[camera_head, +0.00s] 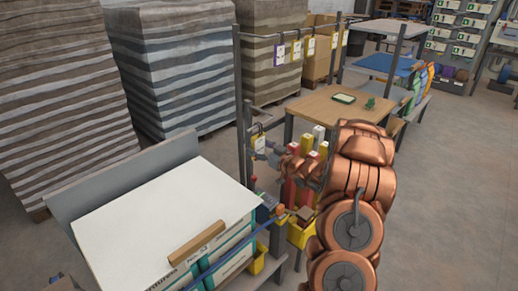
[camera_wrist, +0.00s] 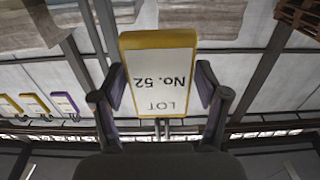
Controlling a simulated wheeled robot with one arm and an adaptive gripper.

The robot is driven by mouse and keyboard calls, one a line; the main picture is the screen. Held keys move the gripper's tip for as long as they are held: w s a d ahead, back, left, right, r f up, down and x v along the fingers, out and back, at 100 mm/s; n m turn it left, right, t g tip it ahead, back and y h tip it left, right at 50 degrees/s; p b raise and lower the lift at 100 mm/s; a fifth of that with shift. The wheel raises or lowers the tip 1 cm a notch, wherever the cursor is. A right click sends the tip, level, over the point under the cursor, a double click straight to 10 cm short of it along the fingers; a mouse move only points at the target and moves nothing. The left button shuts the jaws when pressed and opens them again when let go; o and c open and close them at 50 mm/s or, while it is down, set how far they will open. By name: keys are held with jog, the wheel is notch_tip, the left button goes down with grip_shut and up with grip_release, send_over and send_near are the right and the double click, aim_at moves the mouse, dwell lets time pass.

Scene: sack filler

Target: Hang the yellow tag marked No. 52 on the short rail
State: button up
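The yellow tag marked No. 52 (camera_wrist: 160,75) appears upside down in the wrist view, with a white face and yellow edges. My gripper (camera_wrist: 160,88) has a finger at each side edge of the tag and is closed on it. In the head view my gripper (camera_head: 268,150) reaches left, and the tag (camera_head: 258,142) is upright at its tip, beside a grey post. A thin hook shows above the tag there. I cannot tell whether it touches a rail.
A long rail (camera_head: 320,26) at the back carries several yellow and purple tags (camera_head: 296,49). A wooden table (camera_head: 325,108) stands behind my arm. A white-topped stack (camera_head: 160,220) is at the front left. Yellow and red upright pieces (camera_head: 307,144) stand close to my arm. Floor at right is clear.

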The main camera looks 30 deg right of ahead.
jog(key=shift+o, duration=0.9)
jog(key=v, duration=1.2)
jog(key=shift+w, duration=0.1)
